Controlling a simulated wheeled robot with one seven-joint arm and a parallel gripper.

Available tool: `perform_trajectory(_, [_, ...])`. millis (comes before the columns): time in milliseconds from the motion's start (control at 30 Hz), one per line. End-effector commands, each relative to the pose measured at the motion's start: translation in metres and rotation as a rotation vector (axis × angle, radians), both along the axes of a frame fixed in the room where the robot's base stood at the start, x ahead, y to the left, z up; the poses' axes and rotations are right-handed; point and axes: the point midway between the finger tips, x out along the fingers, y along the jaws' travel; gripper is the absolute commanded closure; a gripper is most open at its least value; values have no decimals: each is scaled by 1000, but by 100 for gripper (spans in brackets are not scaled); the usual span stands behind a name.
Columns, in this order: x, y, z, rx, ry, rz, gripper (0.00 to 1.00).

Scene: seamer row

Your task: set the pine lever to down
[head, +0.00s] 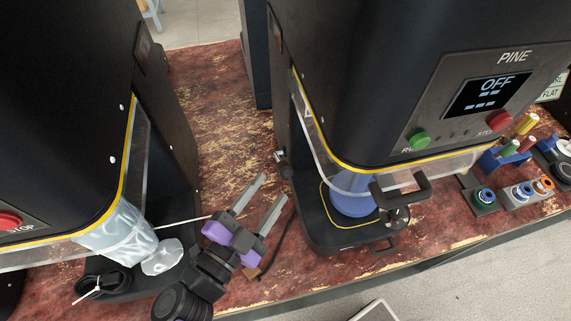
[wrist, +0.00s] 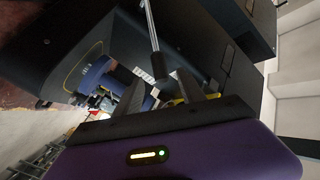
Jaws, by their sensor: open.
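The PINE machine (head: 400,75) is a tall black seamer at the right of the head view; its display (head: 487,95) reads OFF. A small metal fitting (head: 281,157) sits on its left side. In the wrist view, a silver rod (wrist: 151,25) with a dark end shows beyond the open fingers (wrist: 160,82).
Small coloured parts in holders (head: 520,190) lie at the right.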

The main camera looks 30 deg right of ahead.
Motion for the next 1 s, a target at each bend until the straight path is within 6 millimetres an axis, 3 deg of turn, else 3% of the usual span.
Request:
perform_trajectory(433, [28, -55, 1, -2, 5, 1, 53])
perform_trajectory(867, [35, -67, -1, 1, 6, 4, 53])
perform_trajectory(900, [35, -66, -1, 1, 6, 4, 55])
perform_trajectory(1000, [35, -66, -1, 1, 6, 4, 75])
